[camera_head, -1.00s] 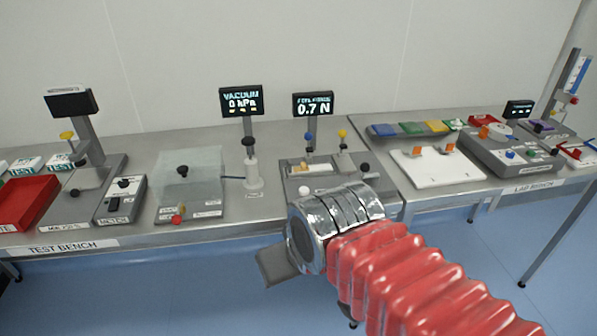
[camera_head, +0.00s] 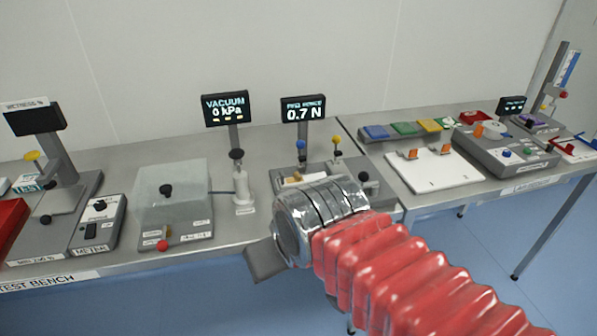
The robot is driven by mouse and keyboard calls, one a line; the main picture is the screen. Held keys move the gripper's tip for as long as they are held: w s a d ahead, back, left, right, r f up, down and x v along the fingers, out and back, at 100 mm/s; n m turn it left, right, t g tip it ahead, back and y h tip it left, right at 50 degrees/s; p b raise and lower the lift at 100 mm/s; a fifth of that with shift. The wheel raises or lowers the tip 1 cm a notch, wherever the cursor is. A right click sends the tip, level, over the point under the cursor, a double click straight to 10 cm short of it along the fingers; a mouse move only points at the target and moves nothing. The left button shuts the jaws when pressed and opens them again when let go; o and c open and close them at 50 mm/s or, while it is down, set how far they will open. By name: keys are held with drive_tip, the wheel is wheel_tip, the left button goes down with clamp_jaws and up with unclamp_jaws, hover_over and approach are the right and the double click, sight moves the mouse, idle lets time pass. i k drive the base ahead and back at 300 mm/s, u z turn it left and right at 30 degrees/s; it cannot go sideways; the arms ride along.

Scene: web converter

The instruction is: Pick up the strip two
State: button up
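I cannot make out a strip marked two. A small pale, tan piece (camera_head: 303,180) lies on the grey fixture under the 0.7 N display (camera_head: 303,110), partly hidden by my arm. My gripper (camera_head: 265,262) shows as a dark grey plate below the silver wrist, in front of the bench edge. Its fingertips are mostly hidden, so I cannot see whether it is open or holds anything.
The test bench has a clear-covered vacuum box (camera_head: 172,192), a vacuum display (camera_head: 226,108) and a meter (camera_head: 98,222). The lab bench at right has coloured pads (camera_head: 407,129), a white board (camera_head: 433,168) and a grey button box (camera_head: 507,152). Blue floor lies in front.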

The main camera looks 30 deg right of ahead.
sight(297, 180)
drive_tip(key=u, duration=0.05)
drive_tip(key=i, duration=1.2)
